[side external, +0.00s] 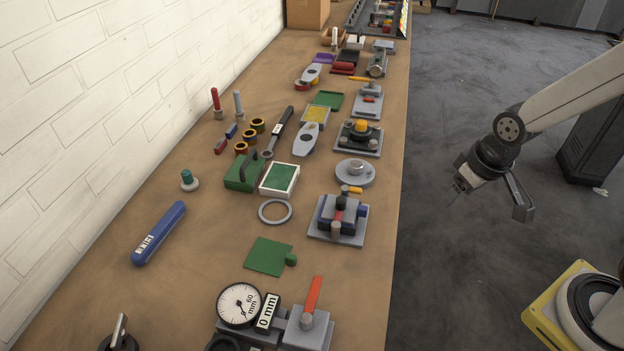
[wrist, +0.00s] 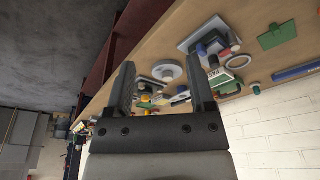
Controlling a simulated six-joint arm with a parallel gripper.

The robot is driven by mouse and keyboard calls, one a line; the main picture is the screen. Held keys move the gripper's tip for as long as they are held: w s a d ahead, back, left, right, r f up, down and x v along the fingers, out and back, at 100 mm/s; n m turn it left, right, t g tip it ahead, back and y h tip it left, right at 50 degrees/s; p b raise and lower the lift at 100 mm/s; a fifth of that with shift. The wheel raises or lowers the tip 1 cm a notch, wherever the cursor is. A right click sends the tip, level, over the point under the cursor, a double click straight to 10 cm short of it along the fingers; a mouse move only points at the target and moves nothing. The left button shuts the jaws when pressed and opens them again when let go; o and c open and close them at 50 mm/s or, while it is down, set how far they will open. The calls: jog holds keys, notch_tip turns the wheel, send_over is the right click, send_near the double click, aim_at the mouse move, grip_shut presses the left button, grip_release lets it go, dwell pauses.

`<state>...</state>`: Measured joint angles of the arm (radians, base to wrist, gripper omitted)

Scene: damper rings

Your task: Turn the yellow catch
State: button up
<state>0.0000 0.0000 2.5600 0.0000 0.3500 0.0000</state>
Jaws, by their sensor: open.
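Several yellow parts show on the bench fixtures, and I cannot tell for sure which is the catch. A small yellow lever (side external: 352,189) sits between the round grey disc and the blue clamp block (side external: 340,214). An orange-yellow knob (side external: 361,125) tops a dark fixture on a grey plate. A thin yellow handle (side external: 358,79) lies farther back. My gripper (side external: 489,204) is open and empty, out over the floor to the right of the bench, apart from all of these. In the wrist view my gripper (wrist: 160,66) has its fingers spread, with bench items beyond them.
The wooden bench (side external: 215,290) runs along a white brick wall. The floor right of the bench is open around my gripper.

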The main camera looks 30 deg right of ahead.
jog(key=shift+c, duration=0.8)
jog(key=n+g, duration=0.3)
jog(key=n, duration=0.5)
send_over(346, 187)
notch_tip(346, 187, down, 6)
jog(key=shift+a+f, duration=0.1)
jog(key=shift+f, duration=0.15)
jog(key=shift+f, duration=0.15)
jog(key=shift+f, duration=3.35)
